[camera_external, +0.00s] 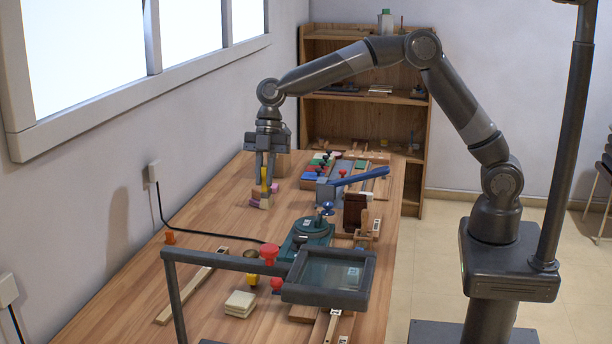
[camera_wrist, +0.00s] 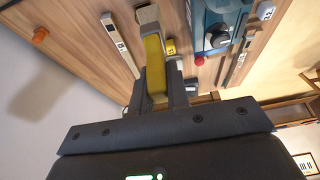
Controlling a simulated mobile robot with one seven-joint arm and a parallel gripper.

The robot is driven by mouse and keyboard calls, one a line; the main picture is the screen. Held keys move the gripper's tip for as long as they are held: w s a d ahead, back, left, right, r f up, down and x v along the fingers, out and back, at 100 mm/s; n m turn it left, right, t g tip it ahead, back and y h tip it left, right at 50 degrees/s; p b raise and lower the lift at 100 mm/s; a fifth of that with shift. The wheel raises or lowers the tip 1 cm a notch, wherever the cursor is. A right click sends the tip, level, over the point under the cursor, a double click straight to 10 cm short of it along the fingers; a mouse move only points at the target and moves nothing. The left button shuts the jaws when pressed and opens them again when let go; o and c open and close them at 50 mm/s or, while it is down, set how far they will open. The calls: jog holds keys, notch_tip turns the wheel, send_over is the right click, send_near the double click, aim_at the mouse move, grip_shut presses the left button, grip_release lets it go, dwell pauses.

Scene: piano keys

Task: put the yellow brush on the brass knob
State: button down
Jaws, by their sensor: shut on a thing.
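My gripper (camera_external: 265,178) points down over the far left part of the workbench. It is shut on the yellow brush (camera_wrist: 155,68), which stands between the two fingers in the wrist view. A pale, broader end (camera_wrist: 147,15) shows beyond the yellow part. In the external view, a little yellow (camera_external: 264,173) shows between the fingers, just above a small tan and pink stack (camera_external: 262,200); I cannot tell whether they touch. I cannot pick out the brass knob with certainty.
An orange knob (camera_external: 170,237) stands near the left edge. A teal device (camera_external: 305,236), a blue lever (camera_external: 360,177), a red knob (camera_external: 269,253) and a dark-framed panel (camera_external: 330,275) crowd the right and front. Wood between the orange knob and the stack is mostly clear, crossed by a black cable.

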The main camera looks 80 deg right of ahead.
jog(key=d, duration=0.5)
jog(key=shift+w+a+f, duration=0.45)
jog(key=shift+a+f, duration=1.25)
jog(key=shift+a, duration=0.2)
jog(key=shift+w+a+f, duration=0.5)
jog(key=shift+a+f, duration=1.25)
jog(key=shift+a, duration=0.1)
jog(key=shift+w+a+f, duration=0.45)
jog(key=shift+a+f, duration=1.25)
jog(key=shift+a, duration=0.2)
jog(key=shift+f, duration=0.15)
jog(key=c, duration=1.4)
grip_release()
